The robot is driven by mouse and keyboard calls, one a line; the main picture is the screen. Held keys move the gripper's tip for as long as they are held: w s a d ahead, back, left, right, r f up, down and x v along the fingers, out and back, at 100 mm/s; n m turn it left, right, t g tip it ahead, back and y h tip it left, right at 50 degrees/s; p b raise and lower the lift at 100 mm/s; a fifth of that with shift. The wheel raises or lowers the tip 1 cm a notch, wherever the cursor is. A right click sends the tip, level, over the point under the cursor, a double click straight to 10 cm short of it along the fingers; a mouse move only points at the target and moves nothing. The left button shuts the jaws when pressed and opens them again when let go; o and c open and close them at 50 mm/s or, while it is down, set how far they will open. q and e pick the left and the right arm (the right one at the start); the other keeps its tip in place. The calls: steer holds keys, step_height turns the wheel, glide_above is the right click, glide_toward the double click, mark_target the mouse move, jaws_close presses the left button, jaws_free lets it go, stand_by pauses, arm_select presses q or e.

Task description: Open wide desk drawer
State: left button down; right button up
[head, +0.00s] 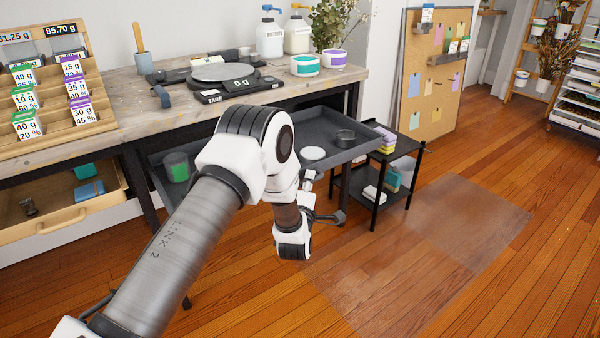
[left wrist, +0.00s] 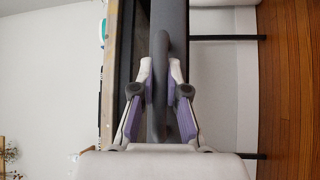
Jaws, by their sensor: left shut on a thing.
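The wide desk drawer (head: 330,160) is a dark grey tray under the wooden desk. It stands pulled out from below the desktop. A white disc and a round metal tin lie in it, and a green-filled jar shows at its left. My arm hides its middle and much of its front. My left gripper (head: 308,180) is at the drawer's front, mostly hidden by my own wrist. In the left wrist view my left gripper (left wrist: 161,75) has its purple-padded fingers on either side of the dark bar handle (left wrist: 158,110), shut on it. My right gripper is not in view.
The desktop (head: 95,88) holds a black scale (head: 225,80), tubs and pump bottles. A small black shelf cart (head: 375,190) stands close right of the drawer. A lower wooden drawer (head: 60,215) is at the left. The floor in front is clear.

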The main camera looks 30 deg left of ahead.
arm_select(q)
steer(key=shift+s+d, duration=0.3)
steer(key=shift+d, duration=0.4)
steer(key=shift+s+d, duration=0.3)
steer(key=shift+d, duration=0.35)
steer(key=shift+s+d, duration=0.3)
steer(key=shift+d, duration=0.4)
steer(key=c, duration=1.2)
jaws_free()
steer(key=v, duration=1.2)
steer(key=shift+f, duration=0.1)
